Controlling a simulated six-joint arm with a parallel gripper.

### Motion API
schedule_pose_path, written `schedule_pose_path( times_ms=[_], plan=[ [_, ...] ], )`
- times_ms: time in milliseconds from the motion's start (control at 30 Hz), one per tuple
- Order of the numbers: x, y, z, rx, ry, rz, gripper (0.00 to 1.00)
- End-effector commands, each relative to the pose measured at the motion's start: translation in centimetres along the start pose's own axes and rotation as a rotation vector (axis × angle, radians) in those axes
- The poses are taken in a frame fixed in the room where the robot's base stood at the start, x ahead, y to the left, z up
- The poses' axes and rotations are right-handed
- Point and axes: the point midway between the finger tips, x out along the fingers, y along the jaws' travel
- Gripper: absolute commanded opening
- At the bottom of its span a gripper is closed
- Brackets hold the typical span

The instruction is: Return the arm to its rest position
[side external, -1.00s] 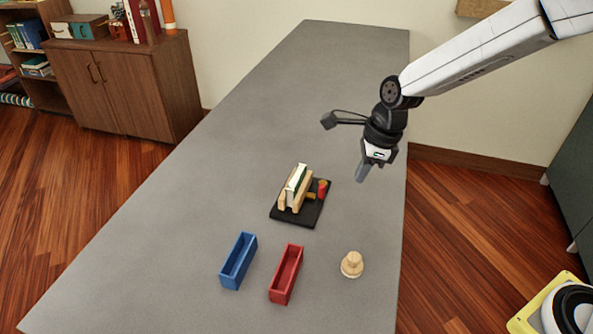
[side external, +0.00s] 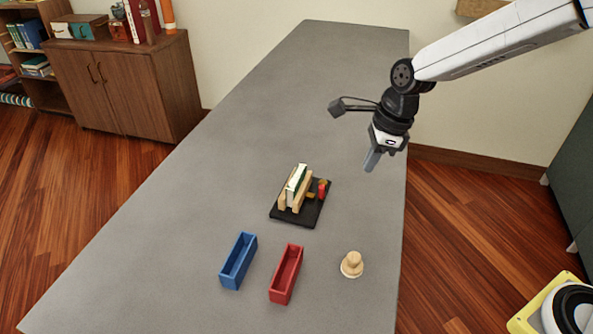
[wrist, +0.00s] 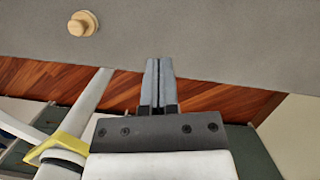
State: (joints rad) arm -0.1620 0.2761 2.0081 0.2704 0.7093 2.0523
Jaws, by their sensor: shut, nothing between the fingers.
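My gripper (side external: 371,160) hangs in the air above the right edge of the grey table (side external: 200,200). It is shut and empty, its fingers pointing down and slightly left. In the wrist view the two fingertips (wrist: 159,62) lie side by side with only a thin dark line between them. My arm reaches in from the upper right of the side view.
A black base (side external: 309,213) carries a wooden holder with a white-and-green item and a red piece. A blue bin (side external: 238,262), a red bin (side external: 286,274) and a round wooden knob (side external: 352,264) stand nearer the front. The table's far half is clear.

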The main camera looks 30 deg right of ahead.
Motion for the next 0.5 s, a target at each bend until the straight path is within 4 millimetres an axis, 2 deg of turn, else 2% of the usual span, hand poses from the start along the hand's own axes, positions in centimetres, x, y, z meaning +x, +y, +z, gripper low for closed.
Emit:
schedule_pose_path(
  times_ms=[167, 500],
  plan=[
    [0.0, 0.2, -1.4, -0.149, 0.014, -0.017, 0.0],
    [0.3, 1.2, -5.2, -0.624, 0.067, -0.048, 0.0]
  ],
)
